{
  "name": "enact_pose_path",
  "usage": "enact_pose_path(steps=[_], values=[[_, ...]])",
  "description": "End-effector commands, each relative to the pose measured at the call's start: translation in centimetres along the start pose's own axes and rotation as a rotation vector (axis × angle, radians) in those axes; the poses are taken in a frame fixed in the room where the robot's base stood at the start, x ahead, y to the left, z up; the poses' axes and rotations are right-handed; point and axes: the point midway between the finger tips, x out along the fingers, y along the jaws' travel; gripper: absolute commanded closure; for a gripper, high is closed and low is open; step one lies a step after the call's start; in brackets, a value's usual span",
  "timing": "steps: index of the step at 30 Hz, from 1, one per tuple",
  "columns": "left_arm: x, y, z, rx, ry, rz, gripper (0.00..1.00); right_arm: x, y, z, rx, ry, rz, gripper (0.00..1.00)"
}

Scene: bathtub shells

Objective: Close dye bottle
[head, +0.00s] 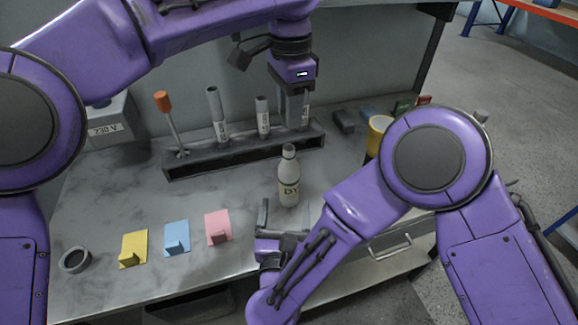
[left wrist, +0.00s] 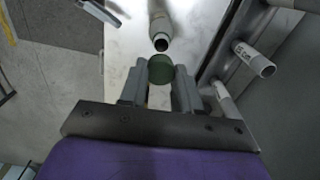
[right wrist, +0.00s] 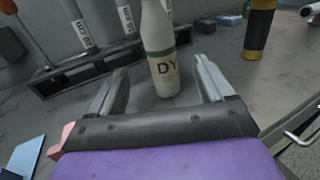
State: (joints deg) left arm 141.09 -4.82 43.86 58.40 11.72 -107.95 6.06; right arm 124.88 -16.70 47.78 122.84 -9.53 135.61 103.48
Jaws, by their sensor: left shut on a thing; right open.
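The white dye bottle (head: 289,182) stands upright on the bench, with "DY" on its label and a green band. Its mouth is uncovered in the left wrist view (left wrist: 161,40). My left gripper (head: 293,122) is shut on a round green cap (left wrist: 160,69), held above and apart from the bottle. The cap cannot be made out in the head view. My right gripper (head: 284,214) is open, low in front of the bottle. In the right wrist view the bottle (right wrist: 160,50) appears between its spread fingers, with no visible contact.
A dark rack (head: 240,150) with several white tubes and an orange-topped tool (head: 163,101) stands behind the bottle. Yellow, blue and pink (head: 217,228) notes and a tape roll (head: 75,260) lie at the left front. A yellow container (head: 377,135) stands at the right.

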Motion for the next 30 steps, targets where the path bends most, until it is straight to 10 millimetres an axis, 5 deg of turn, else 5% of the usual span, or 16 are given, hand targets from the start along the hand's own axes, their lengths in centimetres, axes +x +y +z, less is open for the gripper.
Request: enact_pose_path(steps=[14, 30], values=[[0.0, 0.0, 0.0, 0.0, 0.0, 0.0, 0.96, 0.4, 0.0, 0.0, -0.002, 0.001, -0.001, 0.19], [0.0, 0.0, 0.0, 0.0, 0.0, 0.0, 0.96, 9.8, -0.1, -0.1, -0.001, 0.001, -0.003, 0.19]])
